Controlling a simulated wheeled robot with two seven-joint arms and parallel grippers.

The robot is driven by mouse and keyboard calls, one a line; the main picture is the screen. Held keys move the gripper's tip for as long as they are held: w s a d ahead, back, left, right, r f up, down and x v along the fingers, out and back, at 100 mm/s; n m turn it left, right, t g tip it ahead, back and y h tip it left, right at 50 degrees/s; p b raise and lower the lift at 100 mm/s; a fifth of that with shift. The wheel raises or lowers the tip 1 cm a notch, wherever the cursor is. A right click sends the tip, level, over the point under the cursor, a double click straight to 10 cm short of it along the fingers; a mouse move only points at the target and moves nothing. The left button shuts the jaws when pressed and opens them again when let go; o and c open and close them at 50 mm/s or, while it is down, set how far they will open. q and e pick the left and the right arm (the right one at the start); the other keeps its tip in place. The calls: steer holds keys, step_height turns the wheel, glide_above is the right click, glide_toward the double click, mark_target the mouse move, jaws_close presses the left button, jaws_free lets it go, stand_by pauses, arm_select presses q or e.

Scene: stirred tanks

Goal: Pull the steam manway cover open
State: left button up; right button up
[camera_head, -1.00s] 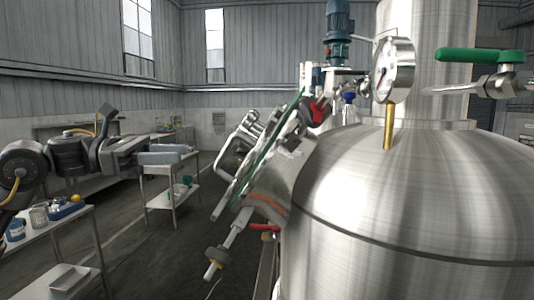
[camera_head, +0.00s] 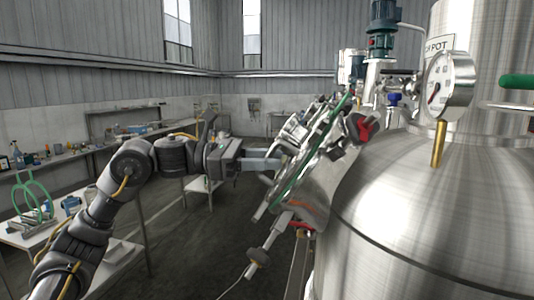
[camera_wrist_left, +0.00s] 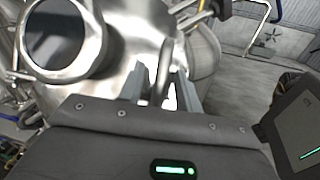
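The steam manway cover (camera_head: 318,128) is a tilted, shiny metal disc with a green line along its rim, on the left side of the steel tank (camera_head: 430,200). It looks seated against the neck; I cannot see a clear gap. My left gripper (camera_head: 277,160) reaches it from the left, at its outer face. In the left wrist view the cover (camera_wrist_left: 108,78) fills the upper left, with a round dark sight glass (camera_wrist_left: 65,38). A metal handle (camera_wrist_left: 163,78) lies between the two fingers, which stand apart; contact is unclear. My right gripper is out of view.
A bench (camera_head: 70,160) with small items stands at the left. The dark floor (camera_head: 200,250) is open.

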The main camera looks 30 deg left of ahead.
arm_select(q)
steer(key=shift+c, duration=0.2)
jaws_close()
